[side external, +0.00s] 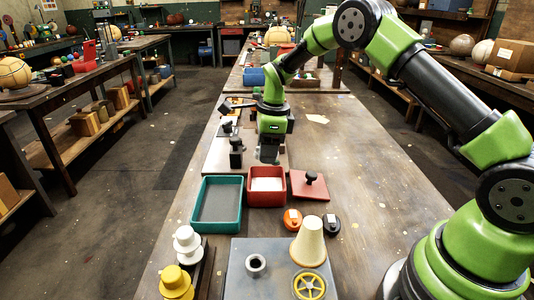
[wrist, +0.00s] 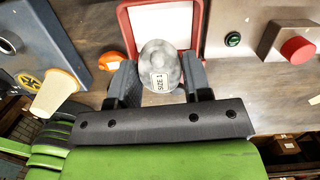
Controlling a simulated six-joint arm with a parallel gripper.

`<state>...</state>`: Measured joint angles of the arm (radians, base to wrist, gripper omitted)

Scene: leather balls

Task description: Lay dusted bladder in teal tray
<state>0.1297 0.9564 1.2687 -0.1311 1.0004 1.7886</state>
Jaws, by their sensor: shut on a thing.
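My gripper (side external: 268,158) is just behind and above the red tray in the side view. In the wrist view its fingers (wrist: 158,82) are shut on the bladder (wrist: 162,56), a pale grey, whitish ball with a "SIZE 1" label. The bladder is hidden or not distinct in the side view. The teal tray (side external: 239,214) is left of the red tray, with a bare grey floor; it is not in the wrist view. The red tray (side external: 267,200) has a white inside; its rim (wrist: 127,30) shows beyond the bladder in the wrist view.
A red lid with a black knob (side external: 311,188) lies right of the red tray. The table's right side is clear.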

